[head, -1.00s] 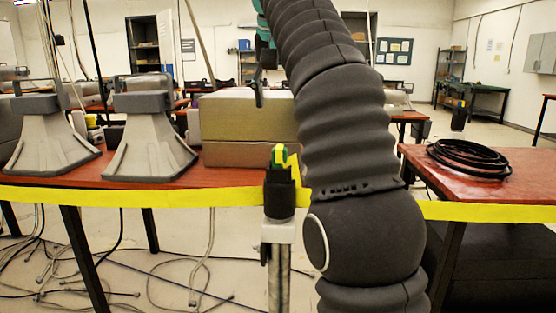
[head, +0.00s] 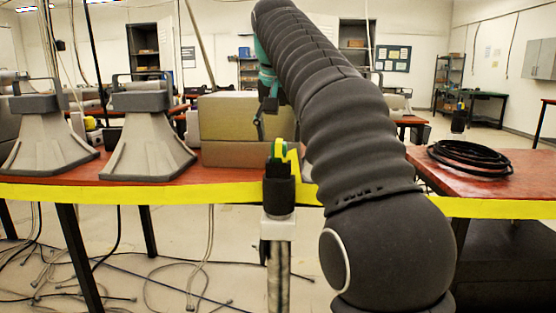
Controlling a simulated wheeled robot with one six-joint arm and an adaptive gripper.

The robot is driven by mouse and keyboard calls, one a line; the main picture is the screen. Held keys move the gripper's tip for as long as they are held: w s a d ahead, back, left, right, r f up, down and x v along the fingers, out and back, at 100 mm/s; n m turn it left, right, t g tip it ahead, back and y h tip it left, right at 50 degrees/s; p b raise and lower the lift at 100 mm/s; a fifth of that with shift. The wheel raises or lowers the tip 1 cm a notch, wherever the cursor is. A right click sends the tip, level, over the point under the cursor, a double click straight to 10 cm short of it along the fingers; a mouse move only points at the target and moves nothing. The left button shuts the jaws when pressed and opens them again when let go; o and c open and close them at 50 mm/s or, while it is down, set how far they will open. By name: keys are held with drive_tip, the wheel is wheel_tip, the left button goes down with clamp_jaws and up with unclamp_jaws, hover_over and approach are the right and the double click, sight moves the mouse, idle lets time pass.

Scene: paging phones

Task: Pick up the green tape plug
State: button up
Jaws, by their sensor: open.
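The green tape plug (head: 279,149) sits upright in the top of a black holder (head: 279,190) on a metal post, in front of the table. Yellow shows beside its green part. My gripper (head: 261,132) is open, above and slightly left of the plug in the picture, pointing down. Only its dark finger side shows, below the teal wrist part; the other finger is hard to make out. I see no contact with the plug, and the depth between them is unclear.
Yellow tape (head: 140,194) runs across the front at table height. Cardboard boxes (head: 248,117) stand behind the post. Two grey horn speakers (head: 150,145) stand on the left table. A black cable coil (head: 470,158) lies on the right table. Loose cables lie on the floor.

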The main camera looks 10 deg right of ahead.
sight(279, 142)
drive_tip(key=b+x, duration=0.1)
drive_tip(key=x, duration=0.2)
drive_tip(key=shift+w+f, duration=0.1)
drive_tip(key=shift+f, duration=0.25)
drive_tip(key=c, duration=1.2)
clamp_jaws()
drive_tip(key=shift+r, duration=0.15)
